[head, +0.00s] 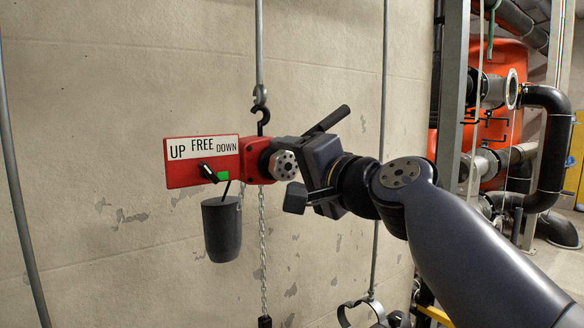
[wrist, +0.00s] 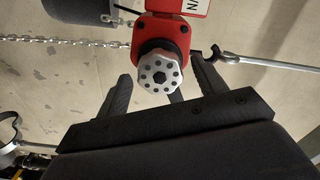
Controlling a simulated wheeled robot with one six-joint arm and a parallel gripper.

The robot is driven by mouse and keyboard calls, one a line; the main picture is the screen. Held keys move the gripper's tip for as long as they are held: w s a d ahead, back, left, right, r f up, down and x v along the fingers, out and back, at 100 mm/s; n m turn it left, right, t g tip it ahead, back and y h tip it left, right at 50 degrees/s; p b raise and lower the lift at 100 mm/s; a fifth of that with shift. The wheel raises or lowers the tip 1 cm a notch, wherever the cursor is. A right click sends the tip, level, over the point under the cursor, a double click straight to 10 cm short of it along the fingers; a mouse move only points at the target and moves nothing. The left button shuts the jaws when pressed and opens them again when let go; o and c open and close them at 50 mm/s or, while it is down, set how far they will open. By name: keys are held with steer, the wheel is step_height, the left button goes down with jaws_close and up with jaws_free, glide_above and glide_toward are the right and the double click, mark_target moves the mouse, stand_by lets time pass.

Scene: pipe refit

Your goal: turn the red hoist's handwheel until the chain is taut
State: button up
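The red hoist (head: 255,158) hangs by a black hook on a rod against the wall; its body also shows in the wrist view (wrist: 168,32). Its silver handwheel (head: 285,165) faces my gripper and shows as a round disc with dark holes (wrist: 160,75). My gripper (head: 308,160) is open at the wheel, its two dark fingers (wrist: 163,84) spread on either side with gaps. I cannot tell whether a finger touches it. The chain (head: 262,240) hangs below the hoist to a black end piece (head: 265,321); its tension is unclear.
A label plate (head: 202,147) reads UP, FREE, DOWN, with a black selector lever (head: 208,173) and a green mark (head: 223,175) below. A dark chain bucket (head: 222,229) hangs under the hoist. A ring clamp (head: 358,313) hangs lower right. Pipes (head: 545,140) and a red tank stand right.

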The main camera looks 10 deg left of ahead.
steer(key=shift+b+v, duration=1.75)
steer(key=shift+v, duration=3.65)
steer(key=p+x, duration=0.3)
steer(key=x, duration=0.6)
steer(key=shift+w+a+r, duration=0.1)
steer(key=shift+w+a, duration=0.05)
steer(key=shift+a, duration=0.1)
steer(key=shift+w+a, duration=0.45)
steer(key=shift+a, duration=0.05)
